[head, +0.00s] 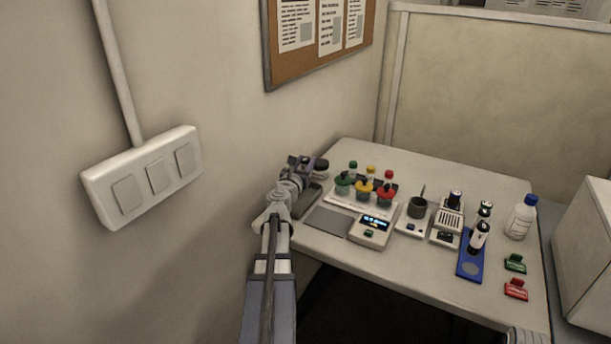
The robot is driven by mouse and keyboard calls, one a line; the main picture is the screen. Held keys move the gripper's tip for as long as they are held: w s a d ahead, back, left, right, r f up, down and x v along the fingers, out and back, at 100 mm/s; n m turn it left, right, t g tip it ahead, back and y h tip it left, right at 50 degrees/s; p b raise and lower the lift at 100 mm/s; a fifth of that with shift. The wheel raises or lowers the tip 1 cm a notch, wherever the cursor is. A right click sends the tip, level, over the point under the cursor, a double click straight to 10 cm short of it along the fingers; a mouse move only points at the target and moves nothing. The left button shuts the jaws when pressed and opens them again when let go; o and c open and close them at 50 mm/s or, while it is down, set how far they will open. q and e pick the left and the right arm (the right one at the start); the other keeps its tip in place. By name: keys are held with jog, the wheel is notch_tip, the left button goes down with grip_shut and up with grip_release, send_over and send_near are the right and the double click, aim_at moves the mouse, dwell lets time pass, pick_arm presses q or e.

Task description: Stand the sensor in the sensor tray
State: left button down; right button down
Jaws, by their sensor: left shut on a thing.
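My left gripper (306,163) is at the table's far left corner, close to the wall. It is shut on a small dark rounded thing, which looks like the sensor (321,164); the fingers hide part of it. The sensor looks tilted or lying over, though it is too small to be sure. A dark grey shallow tray (309,204), apparently the sensor tray, lies just below the gripper in the picture, partly hidden by my left arm. I cannot tell whether the sensor touches it. My right gripper does not show.
Bottles with green, yellow and red caps (366,185) stand right of the gripper. The wall bounds the left.

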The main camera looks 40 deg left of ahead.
pick_arm(q)
jog(key=shift+f+b, duration=1.45)
jog(key=shift+f, duration=0.3)
jog(key=shift+f, duration=0.1)
jog(key=c, duration=0.5)
grip_release()
jog(key=shift+s+d, duration=0.1)
jog(key=shift+s, duration=0.05)
jog(key=v, duration=1.1)
jog(key=shift+s+d, duration=0.15)
jog(key=shift+s, duration=0.1)
